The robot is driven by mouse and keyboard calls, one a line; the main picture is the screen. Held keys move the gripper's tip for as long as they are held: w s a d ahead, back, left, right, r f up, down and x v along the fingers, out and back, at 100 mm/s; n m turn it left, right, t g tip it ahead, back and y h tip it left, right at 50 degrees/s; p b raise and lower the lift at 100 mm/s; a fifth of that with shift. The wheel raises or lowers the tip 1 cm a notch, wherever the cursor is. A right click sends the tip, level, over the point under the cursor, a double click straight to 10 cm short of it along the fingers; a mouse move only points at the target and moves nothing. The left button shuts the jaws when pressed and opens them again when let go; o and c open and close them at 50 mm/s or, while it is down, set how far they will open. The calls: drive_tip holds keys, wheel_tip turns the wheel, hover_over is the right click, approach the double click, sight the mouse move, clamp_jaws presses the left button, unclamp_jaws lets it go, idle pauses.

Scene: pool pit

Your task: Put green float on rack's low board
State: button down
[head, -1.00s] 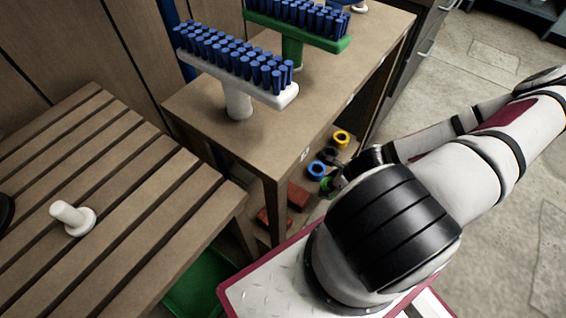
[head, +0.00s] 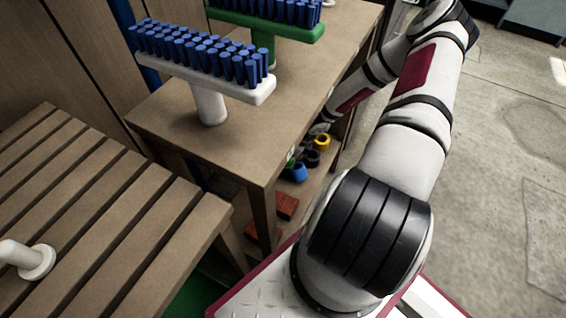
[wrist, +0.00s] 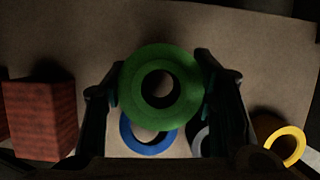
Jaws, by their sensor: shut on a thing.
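The green float (wrist: 137,88) is a thick ring in the wrist view. My gripper (wrist: 160,85) is shut on it, with one finger on each side. The float overlaps a blue ring behind it and looks closer to the camera; I cannot tell the exact gap to the board. In the head view the rack (head: 225,140) is a brown wooden table, and its low board (head: 312,186) shows under the top; it also shows in the wrist view (wrist: 260,75). My gripper is mostly hidden there behind the rack's top edge.
On the low board are a blue ring (head: 299,172), a black ring (head: 312,158), a yellow ring (head: 322,142) and red bricks (head: 286,206). A red brick (wrist: 40,120) stands left of my gripper. White and green brush heads stand on top. A slatted bench (head: 90,210) is at left.

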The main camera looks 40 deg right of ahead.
drive_tip(key=shift+w+d, duration=0.1)
drive_tip(key=shift+w, duration=0.15)
drive_tip(key=shift+w+f+b, duration=0.2)
drive_tip(key=shift+f+b, duration=0.1)
drive_tip(key=shift+f, duration=0.05)
drive_tip(key=shift+f+b, duration=0.95)
drive_tip(key=shift+f, duration=0.45)
drive_tip(key=shift+f, duration=0.1)
drive_tip(key=shift+f, duration=0.15)
drive_tip(key=c, duration=0.7)
unclamp_jaws()
